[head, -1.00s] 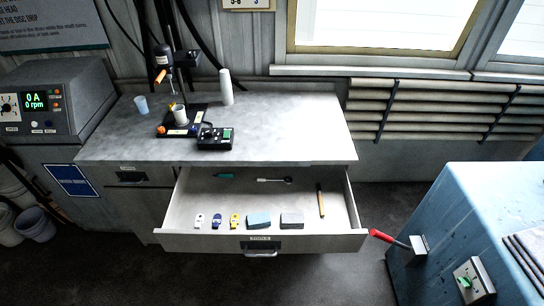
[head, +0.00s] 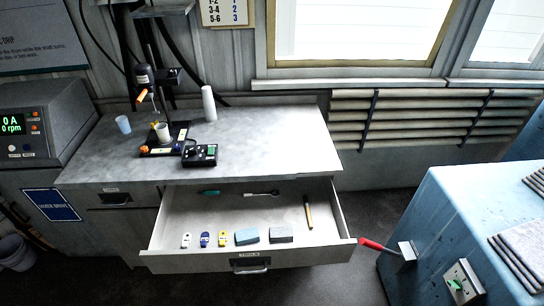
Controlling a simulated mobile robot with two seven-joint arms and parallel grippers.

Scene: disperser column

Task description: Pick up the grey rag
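A grey folded rag-like piece (head: 281,235) lies near the front of the open drawer (head: 185,262), right of a blue-grey folded piece (head: 246,236). It looks flat and block-like, and its material is hard to tell at this size. Neither of my grippers is in the head view. Nothing touches the grey piece, and a small gap separates it from the blue-grey one.
The drawer also holds small white, blue and yellow items (head: 205,239), a wooden-handled tool (head: 308,212) and a metal tool (head: 262,193). The worktop (head: 265,140) above bears a stirrer stand (head: 160,151). A blue machine (head: 415,215) with a red-handled lever (head: 372,244) stands to the right.

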